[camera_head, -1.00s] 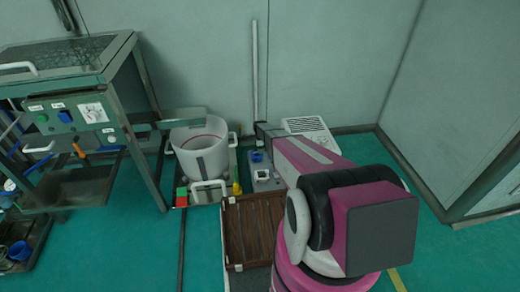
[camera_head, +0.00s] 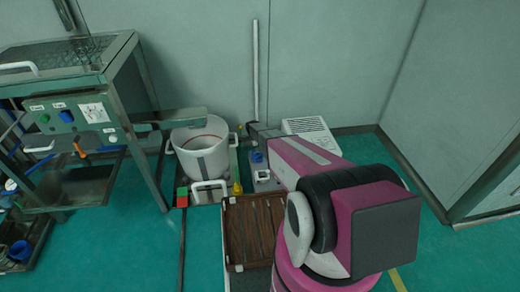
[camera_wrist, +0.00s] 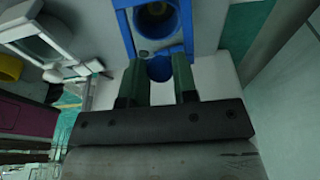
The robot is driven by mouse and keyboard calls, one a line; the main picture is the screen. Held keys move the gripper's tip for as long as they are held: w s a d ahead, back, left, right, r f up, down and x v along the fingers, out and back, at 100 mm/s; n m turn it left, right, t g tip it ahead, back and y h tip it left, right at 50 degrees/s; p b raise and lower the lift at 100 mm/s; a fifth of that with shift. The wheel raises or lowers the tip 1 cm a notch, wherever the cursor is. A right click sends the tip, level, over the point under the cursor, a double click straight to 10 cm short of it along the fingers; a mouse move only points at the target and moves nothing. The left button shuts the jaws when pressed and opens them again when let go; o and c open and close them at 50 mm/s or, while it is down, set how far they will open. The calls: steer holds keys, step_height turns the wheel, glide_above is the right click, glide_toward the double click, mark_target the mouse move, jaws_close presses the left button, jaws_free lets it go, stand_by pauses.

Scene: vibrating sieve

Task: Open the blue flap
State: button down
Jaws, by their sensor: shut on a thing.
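The blue flap (camera_wrist: 159,68) shows in the wrist view as a rounded blue piece between my fingertips, below a blue frame (camera_wrist: 187,35) with a round dark opening. My gripper (camera_wrist: 159,80) has its two green fingers on either side of the flap and is shut on it. The fingers partly hide the flap's sides. In the head view a small blue part (camera_head: 257,156) shows on the grey unit by the wall, just beside my wrist. My fingers cannot be made out there.
A white bucket (camera_head: 203,158) stands left of the unit. A brown slatted pallet (camera_head: 250,245) lies in front. A white vented box (camera_head: 309,128) is behind my arm, near the wall. A metal sieve table (camera_head: 120,60) is at the left. Green floor is free at centre left.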

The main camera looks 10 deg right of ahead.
mark_target(254, 155)
steer(key=shift+a+r+h, duration=0.25)
steer(key=shift+a+h, duration=0.15)
steer(key=shift+a, duration=0.05)
steer(key=shift+a+r, duration=0.25)
steer(key=shift+a, duration=0.9)
steer(key=c, duration=0.9)
jaws_free()
